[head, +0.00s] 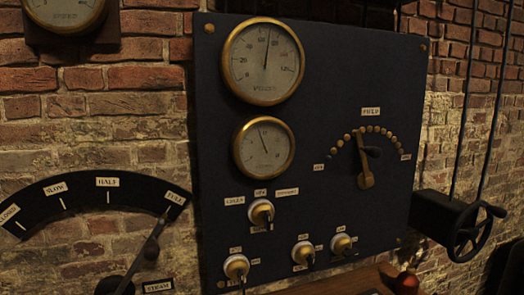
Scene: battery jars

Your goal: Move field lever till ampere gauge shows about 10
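The field lever (363,165) is a brass arm on a dark panel, under a label reading FIELD (370,112). It points up and slightly left, near the middle of an arc of brass studs (380,131). Its black knob (373,152) sticks out toward me. Two brass-rimmed gauges stand left of it. The large upper gauge (263,61) has its needle nearly upright. The smaller lower gauge (264,148) has its needle up and slightly left. Their printed units are too small to read surely, so I cannot tell the ampere reading. Neither gripper is in view.
Several brass switches, such as the one below the lower gauge (261,212), sit low on the panel (310,120). A handwheel (468,232) juts out at the right. A steam lever (148,250) with a black scale (85,200) is at left, pointing near FULL. A brick wall stands behind.

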